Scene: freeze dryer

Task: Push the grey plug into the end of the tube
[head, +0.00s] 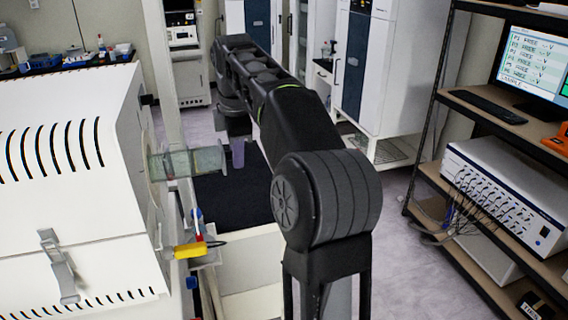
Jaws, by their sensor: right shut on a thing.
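A clear, greenish tube (188,163) sticks out sideways from the side of the white machine on the left, its open end facing right. My right gripper (236,136) is just right of the tube's end and a little above it. It is shut on a small grey-purple piece, which looks like the grey plug (237,154) and hangs below the jaws. The plug seems apart from the tube's end; the depth between them is hard to judge. My arm hides the jaws in part. My left gripper is not in view.
The white freeze dryer (70,195) fills the left side. A yellow-handled valve (189,250) sits below the tube. A black mat (225,205) lies under the gripper. A shelf rack with a monitor (535,66) stands at the right, with open floor (405,240) before it.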

